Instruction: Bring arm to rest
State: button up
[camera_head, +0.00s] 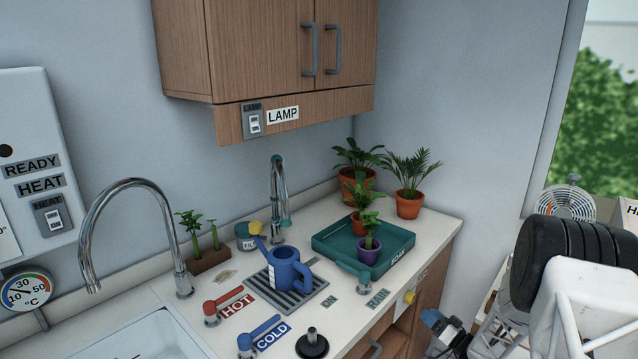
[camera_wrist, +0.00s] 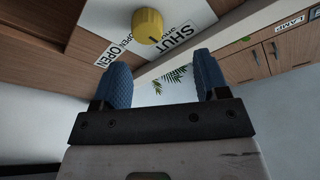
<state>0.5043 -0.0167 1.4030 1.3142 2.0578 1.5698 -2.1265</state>
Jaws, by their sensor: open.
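My gripper (camera_wrist: 163,76) is open and empty in the wrist view, with its two blue ribbed fingers spread apart. In the head view it is low at the right, in front of the counter, where blue fingertips (camera_head: 433,318) show; the rest is partly hidden by my arm. A yellow knob (camera_head: 410,297) sits on the counter's front near the gripper. The knob also shows in the wrist view (camera_wrist: 147,26), beyond the fingers and apart from them, beside SHUT and OPEN labels.
The worktop (camera_head: 323,305) holds a blue watering can (camera_head: 288,270) on a drain grate. A green tray (camera_head: 395,257) holds potted plants, one in a purple pot (camera_head: 368,250). Two palms in terracotta pots stand behind. A cabinet (camera_head: 270,50) hangs above; a fan (camera_head: 565,203) is at right.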

jog(key=s+a+r+n+g+y, duration=0.1)
jog(key=a+r+g, duration=0.3)
jog(key=r, duration=0.3)
jog(key=s+a+r+g+y, duration=0.1)
jog(key=a+r+g+y, duration=0.1)
jog(key=a+r+g, duration=0.3)
jog(key=s+a+r+g+h, duration=0.2)
jog(key=s+a+r+g, duration=0.1)
jog(key=s+a+r, duration=0.4)
jog(key=s+a+r+g+h, duration=0.3)
jog(key=s+a+r, duration=0.2)
jog(key=s+r, duration=0.4)
jog(key=s+r+h, duration=0.4)
jog(key=s+h, duration=0.1)
jog(key=s, duration=0.6)
jog(key=s+r+m+t+h, duration=0.1)
jog(key=s+r+h, duration=0.4)
jog(key=s, duration=0.7)
jog(key=shift+d+r, duration=0.1)
